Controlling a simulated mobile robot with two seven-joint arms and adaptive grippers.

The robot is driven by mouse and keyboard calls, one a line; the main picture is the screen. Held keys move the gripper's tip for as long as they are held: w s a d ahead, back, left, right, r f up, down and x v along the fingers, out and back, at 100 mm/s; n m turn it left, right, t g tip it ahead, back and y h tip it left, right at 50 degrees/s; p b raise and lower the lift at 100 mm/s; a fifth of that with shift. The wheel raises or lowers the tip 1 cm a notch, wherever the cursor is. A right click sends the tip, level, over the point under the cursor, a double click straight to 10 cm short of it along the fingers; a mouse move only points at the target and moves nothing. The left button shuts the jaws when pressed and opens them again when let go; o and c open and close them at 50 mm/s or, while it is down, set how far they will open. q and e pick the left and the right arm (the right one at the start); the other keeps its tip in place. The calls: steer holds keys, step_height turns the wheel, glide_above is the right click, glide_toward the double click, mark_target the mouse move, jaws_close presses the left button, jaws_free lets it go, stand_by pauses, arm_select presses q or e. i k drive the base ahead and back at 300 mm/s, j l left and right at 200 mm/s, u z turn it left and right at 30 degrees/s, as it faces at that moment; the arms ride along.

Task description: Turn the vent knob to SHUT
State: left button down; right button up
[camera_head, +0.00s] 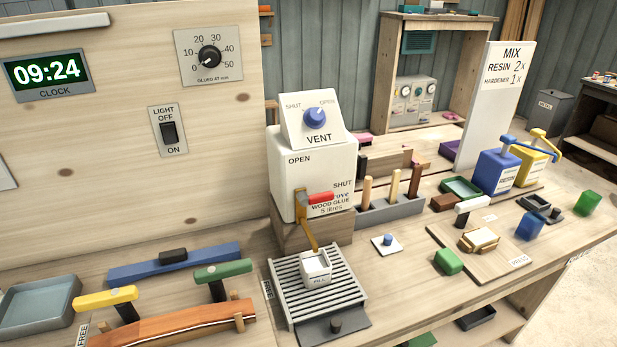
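The blue vent knob (315,118) sits on a tilted white panel (294,128) marked SHUT at upper left, OPEN at upper right and VENT below. A small pale mark on the knob seems to lean to the upper right, toward OPEN. The panel stands on top of a white glue container (284,180). Neither of my grippers shows in the head view.
The red tap lever (321,198) on the container's front lies sideways, toward SHUT. A yellow spout or stream (308,236) leads down to a white cup (316,266) on a slatted tray (283,270). Upright wooden-handled tools (391,185) stand close at right.

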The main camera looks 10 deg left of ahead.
mark_target(314, 117)
steer(key=i+l+u, duration=0.25)
steer(key=l, duration=0.2)
steer(key=l+u, duration=0.25)
steer(key=l, duration=0.2)
steer(key=l+u, duration=0.25)
steer(key=l, duration=0.2)
steer(key=i+l, duration=0.05)
